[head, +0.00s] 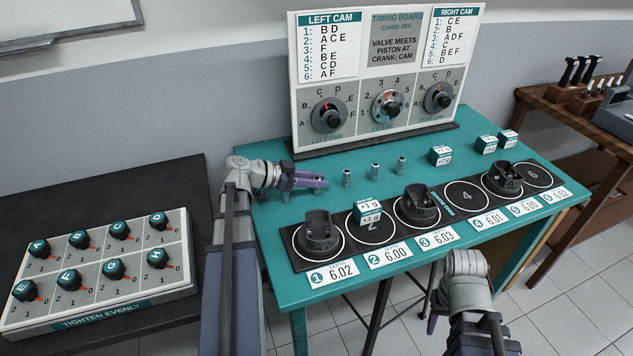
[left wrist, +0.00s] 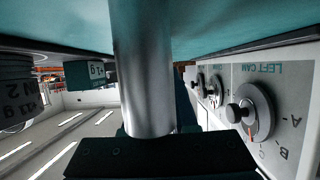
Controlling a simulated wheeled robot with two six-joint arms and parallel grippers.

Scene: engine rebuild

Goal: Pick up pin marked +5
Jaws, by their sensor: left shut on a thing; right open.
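My left gripper (head: 318,183) is shut at the left end of the row of pins on the teal table. In the left wrist view a plain metal pin (left wrist: 143,70) stands large at the jaws; its marking does not show. In the head view this pin is mostly hidden by the gripper. Other small metal pins stand upright to the right: one (head: 346,177), a second (head: 375,171) and a third (head: 401,165). Their markings are too small to read. My right gripper (head: 432,322) is open near the table's front edge, partly hidden by its own wrist.
Dark pistons stand on numbered circles 1 (head: 318,234), 3 (head: 418,206) and 5 (head: 504,178). A "+1 g" block (head: 368,212) sits by circle 2. More blocks (head: 440,156) stand behind. The timing board (head: 380,75) rises at the back. A knob panel (head: 100,270) is at left.

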